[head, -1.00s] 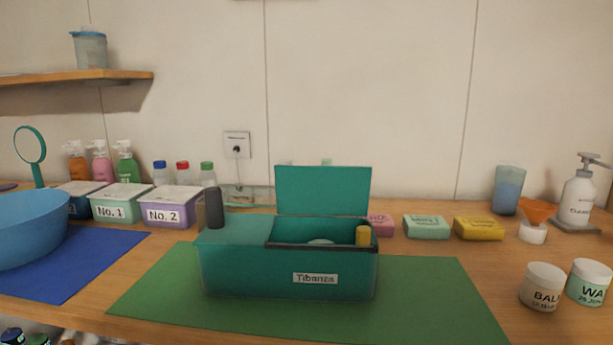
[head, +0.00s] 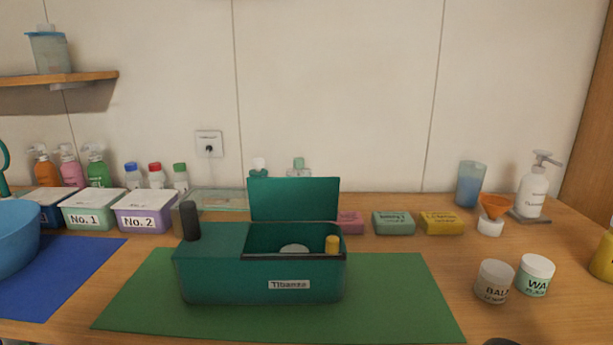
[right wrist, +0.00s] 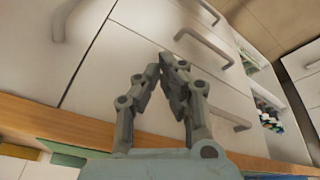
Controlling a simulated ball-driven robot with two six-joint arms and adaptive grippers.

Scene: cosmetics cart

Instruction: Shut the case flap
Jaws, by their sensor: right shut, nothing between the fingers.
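The teal case (head: 225,279) labelled "Tibanza" stands on a green mat. Its flap (head: 294,199) is raised, standing nearly upright at the back of the open compartment on the right half. A white round item (head: 294,249) and a yellow item (head: 332,244) show inside. A dark cylinder (head: 189,220) stands upright at the case's left end. My right gripper (right wrist: 168,62) shows in the right wrist view, shut and empty, in front of white drawer fronts, away from the case. My left gripper is not in view.
Boxes No. 1 (head: 89,221) and No. 2 (head: 139,223) and a blue bowl (head: 15,235) stand left. Soaps (head: 393,223) lie behind the case. Two jars (head: 495,281) stand right. The green mat's right part (head: 405,300) is clear.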

